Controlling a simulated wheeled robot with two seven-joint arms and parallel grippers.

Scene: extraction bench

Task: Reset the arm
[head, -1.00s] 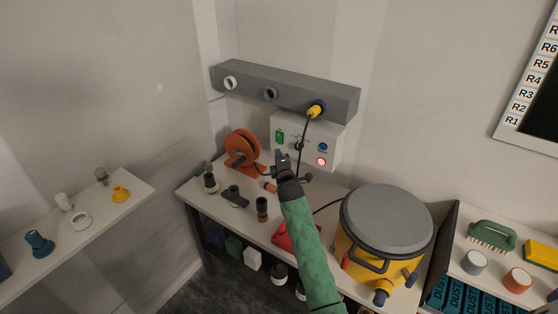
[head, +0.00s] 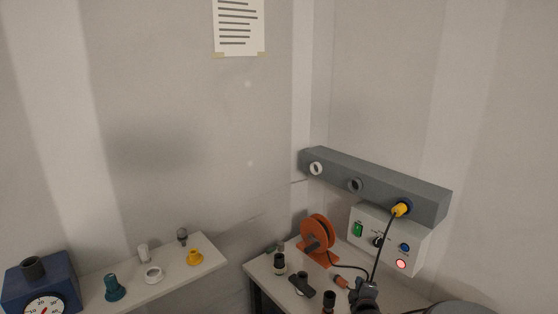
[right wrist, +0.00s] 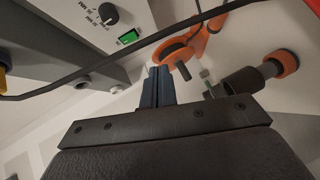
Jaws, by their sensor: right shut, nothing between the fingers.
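My right gripper (head: 364,288) shows at the bottom edge of the head view, over the bench. Its dark blue fingers (right wrist: 158,82) are closed together and empty in the right wrist view. The grey manifold (head: 375,186) with round ports is on the wall, and a yellow plug (head: 401,208) sits in its right port. A black cable runs down from the plug, passing behind or beside my gripper. The white control box (head: 390,242) below has a green switch, a black knob and a lit red button. My left gripper is not in view.
An orange reel (head: 318,236) stands on the bench (head: 262,267) among dark fittings (head: 301,286). The left shelf (head: 213,261) holds several small adapters, with a blue gauge box (head: 40,288) at its left end. A paper notice (head: 238,27) hangs on the wall.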

